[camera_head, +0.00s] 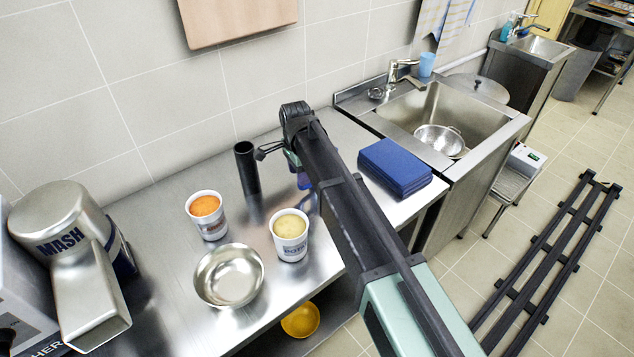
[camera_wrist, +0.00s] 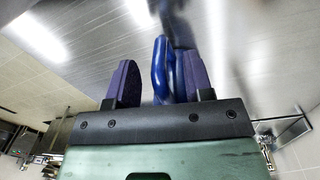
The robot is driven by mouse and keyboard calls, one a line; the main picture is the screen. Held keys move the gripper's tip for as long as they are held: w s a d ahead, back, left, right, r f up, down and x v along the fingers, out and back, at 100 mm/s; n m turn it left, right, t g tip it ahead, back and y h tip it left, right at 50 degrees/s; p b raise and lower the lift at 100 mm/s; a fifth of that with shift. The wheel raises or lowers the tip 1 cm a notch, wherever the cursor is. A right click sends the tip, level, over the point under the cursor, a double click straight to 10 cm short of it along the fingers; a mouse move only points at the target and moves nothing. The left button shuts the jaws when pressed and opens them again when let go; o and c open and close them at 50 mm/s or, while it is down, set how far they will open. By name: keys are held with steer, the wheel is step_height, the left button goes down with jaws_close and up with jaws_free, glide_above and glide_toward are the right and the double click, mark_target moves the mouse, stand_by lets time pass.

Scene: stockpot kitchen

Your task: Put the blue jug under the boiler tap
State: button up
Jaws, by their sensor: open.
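In the wrist view, the blue jug (camera_wrist: 164,68) shows only in part, as a glossy blue curved piece that looks like its handle. My gripper (camera_wrist: 160,82) is open, with one purple finger on each side of this blue piece. I cannot tell whether either finger touches it. In the head view, my arm hides most of the jug and my gripper; a small blue-purple patch (camera_head: 303,181) shows beside the arm, and I cannot tell which it belongs to. I cannot make out the boiler tap in either view.
On the steel counter stand a black cylinder (camera_head: 247,168), a cup with orange contents (camera_head: 209,222), a cup with yellow contents (camera_head: 290,241), a metal bowl (camera_head: 229,275) and a MASH machine (camera_head: 62,236).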

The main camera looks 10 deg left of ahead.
step_height(320, 180, down, 3)
steer(key=shift+r+b, duration=0.1)
steer(key=shift+b, duration=0.5)
steer(key=shift+r, duration=0.15)
steer(key=shift+s, duration=0.1)
jaws_close()
